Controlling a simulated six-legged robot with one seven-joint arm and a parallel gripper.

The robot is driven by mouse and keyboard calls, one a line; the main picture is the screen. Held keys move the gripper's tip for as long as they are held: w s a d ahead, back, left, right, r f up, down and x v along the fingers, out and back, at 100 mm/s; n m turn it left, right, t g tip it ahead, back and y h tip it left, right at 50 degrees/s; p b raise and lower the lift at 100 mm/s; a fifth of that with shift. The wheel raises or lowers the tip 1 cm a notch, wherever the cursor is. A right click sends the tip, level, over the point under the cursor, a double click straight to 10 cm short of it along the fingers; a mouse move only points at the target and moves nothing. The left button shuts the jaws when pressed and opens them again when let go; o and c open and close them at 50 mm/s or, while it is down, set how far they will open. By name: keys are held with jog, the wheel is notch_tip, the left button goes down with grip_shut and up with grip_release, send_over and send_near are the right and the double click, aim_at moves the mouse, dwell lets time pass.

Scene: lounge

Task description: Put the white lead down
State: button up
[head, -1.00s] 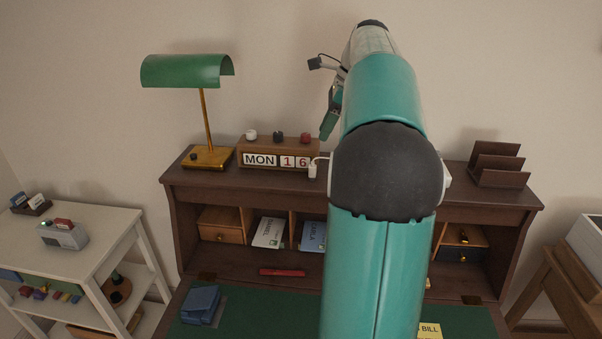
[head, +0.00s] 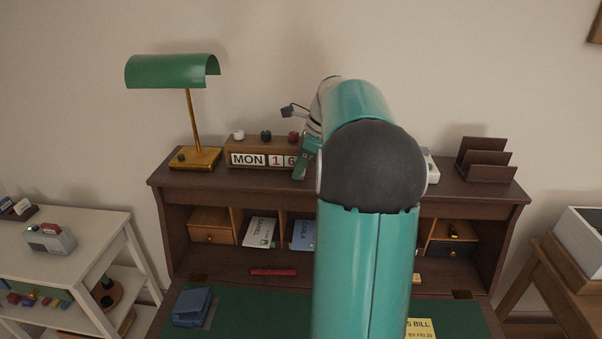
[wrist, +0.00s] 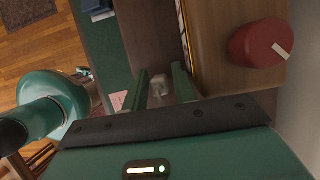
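My gripper (head: 300,172) is low over the desk's top shelf, at the right end of the wooden calendar block (head: 255,146). In the wrist view its two green fingers (wrist: 162,78) stand apart. The small white end of the white lead (wrist: 158,86) shows between them, with no clear grip on it. I cannot tell whether a finger touches it. In the head view the white end is hidden behind my gripper and arm. A white device (head: 431,168) shows partly at the right of my arm, on the shelf.
The green lamp (head: 202,158) stands left of the calendar block. A red knob (wrist: 258,43) on the block is close to my gripper in the wrist view. A brown letter rack (head: 487,168) stands at the right end. The shelf between arm and rack looks mostly clear.

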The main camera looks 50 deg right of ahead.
jog(key=shift+w+a+f, duration=0.15)
jog(key=shift+f, duration=0.35)
grip_shut()
jog(key=shift+r, duration=0.1)
jog(key=shift+r, duration=0.6)
jog(key=s+a+r, duration=0.9)
jog(key=a+r, duration=0.1)
jog(key=r, duration=0.1)
jog(key=shift+s+a+r, duration=0.15)
jog(key=shift+s+r, duration=0.15)
jog(key=shift+s, duration=0.1)
